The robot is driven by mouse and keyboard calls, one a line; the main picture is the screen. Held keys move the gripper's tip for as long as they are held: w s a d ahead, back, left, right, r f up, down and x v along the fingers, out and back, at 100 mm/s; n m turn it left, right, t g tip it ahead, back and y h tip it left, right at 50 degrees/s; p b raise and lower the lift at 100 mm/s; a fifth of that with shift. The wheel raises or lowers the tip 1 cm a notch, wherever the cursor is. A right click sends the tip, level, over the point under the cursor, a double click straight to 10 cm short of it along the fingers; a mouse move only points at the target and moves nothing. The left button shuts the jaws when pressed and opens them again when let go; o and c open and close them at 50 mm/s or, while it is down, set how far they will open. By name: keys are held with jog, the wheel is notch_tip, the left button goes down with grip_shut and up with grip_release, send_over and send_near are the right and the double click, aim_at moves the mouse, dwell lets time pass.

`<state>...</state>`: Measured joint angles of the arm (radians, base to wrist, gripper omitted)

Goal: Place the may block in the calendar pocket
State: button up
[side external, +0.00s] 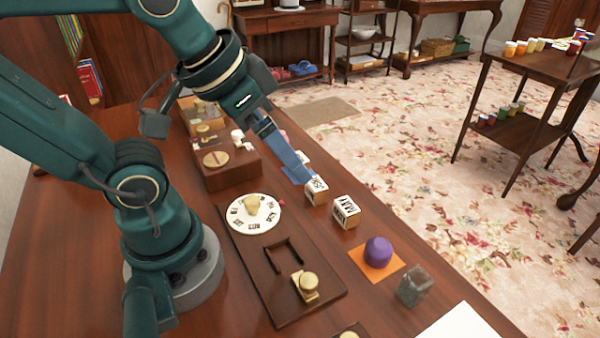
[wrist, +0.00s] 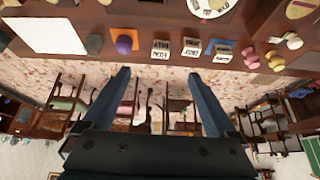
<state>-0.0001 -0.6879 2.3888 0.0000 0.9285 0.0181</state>
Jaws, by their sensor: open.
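My gripper (side external: 304,182) is open and empty, its blue fingers slanting down by the row of cream lettered blocks. In the side view a block (side external: 316,190) stands near the fingertips and another (side external: 346,212) stands to its right. The wrist view shows three blocks: left (wrist: 160,49), middle (wrist: 191,48) and right (wrist: 223,53). They lie beyond the fingertips (wrist: 158,75). Their print is too small to tell surely which reads May. The calendar is a dark board (side external: 262,289) with a raised U-shaped pocket frame (side external: 270,262), which looks empty.
A white dial (side external: 240,222) with a cream knob sits on the board, near a brass piece (side external: 307,284). A purple round object (side external: 379,250) rests on an orange mat (side external: 359,262). A glass cup (side external: 413,287) stands at the table's right edge. A wooden box (side external: 225,176) stands behind.

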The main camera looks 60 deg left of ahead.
jog(key=w+g, duration=0.1)
jog(key=w, duration=0.4)
jog(key=g, duration=0.4)
send_over(350, 203)
notch_tip(350, 203, down, 8)
jog(key=shift+w+d+r, duration=0.1)
jog(key=shift+r, duration=0.1)
notch_tip(350, 203, down, 3)
jog(key=shift+f+g, duration=0.2)
jog(key=shift+g, duration=0.2)
jog(key=shift+f, duration=2.5)
grip_shut()
